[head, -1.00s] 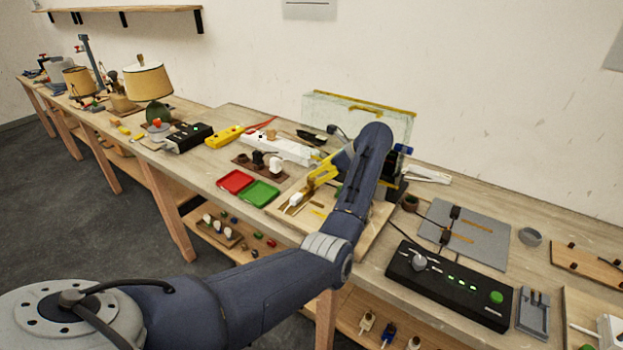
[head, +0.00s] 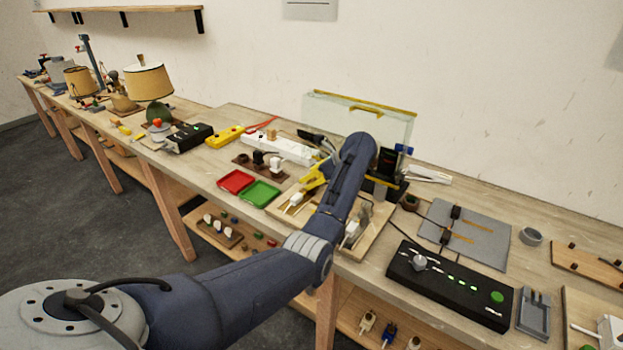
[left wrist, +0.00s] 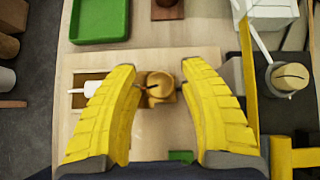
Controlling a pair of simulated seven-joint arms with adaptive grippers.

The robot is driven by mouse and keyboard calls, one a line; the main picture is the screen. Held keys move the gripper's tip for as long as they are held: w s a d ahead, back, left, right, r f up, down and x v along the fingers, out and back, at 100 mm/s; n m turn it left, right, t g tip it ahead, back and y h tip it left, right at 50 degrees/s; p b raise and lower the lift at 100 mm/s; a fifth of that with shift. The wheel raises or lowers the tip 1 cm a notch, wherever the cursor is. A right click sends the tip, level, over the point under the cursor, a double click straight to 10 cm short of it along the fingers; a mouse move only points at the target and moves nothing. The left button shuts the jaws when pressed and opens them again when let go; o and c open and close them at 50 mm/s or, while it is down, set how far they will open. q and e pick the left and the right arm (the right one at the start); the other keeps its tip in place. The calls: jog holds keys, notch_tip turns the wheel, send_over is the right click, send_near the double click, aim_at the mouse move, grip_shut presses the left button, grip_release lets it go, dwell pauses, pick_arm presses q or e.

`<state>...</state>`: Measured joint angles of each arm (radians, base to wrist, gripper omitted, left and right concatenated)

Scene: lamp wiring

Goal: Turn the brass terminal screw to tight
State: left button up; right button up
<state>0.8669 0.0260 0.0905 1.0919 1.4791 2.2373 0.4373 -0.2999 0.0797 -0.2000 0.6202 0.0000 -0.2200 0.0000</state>
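The brass terminal screw (left wrist: 160,82) sits on a small brass block on a pale wooden board (left wrist: 145,130) in the left wrist view. A red wire and a dark wire end appear beside it. My left gripper (left wrist: 160,75) is open. Its two yellow fingers stand on either side of the screw, with gaps visible between them and it. A white plug-like piece (left wrist: 90,88) lies left of the screw, partly behind the left finger. In the head view my left gripper (head: 314,178) is over the board, and my forearm hides the screw. My right gripper is not in view.
Red (head: 236,181) and green (head: 260,193) trays lie left of the board. A white power strip (head: 280,148) is behind. A clear guard (head: 360,118) stands at the back. A black control box (head: 450,284) is at the right. A slotted-top post (left wrist: 290,77) stands right of my fingers.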

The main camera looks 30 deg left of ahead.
pick_arm(q)
grip_shut()
jog(key=shift+m+t, duration=0.3)
jog(key=shift+m, duration=0.1)
jog(key=shift+m+t, duration=1)
jog(key=shift+m, duration=0.1)
jog(key=shift+o, duration=1.1)
grip_release()
jog(key=v, duration=1.2)
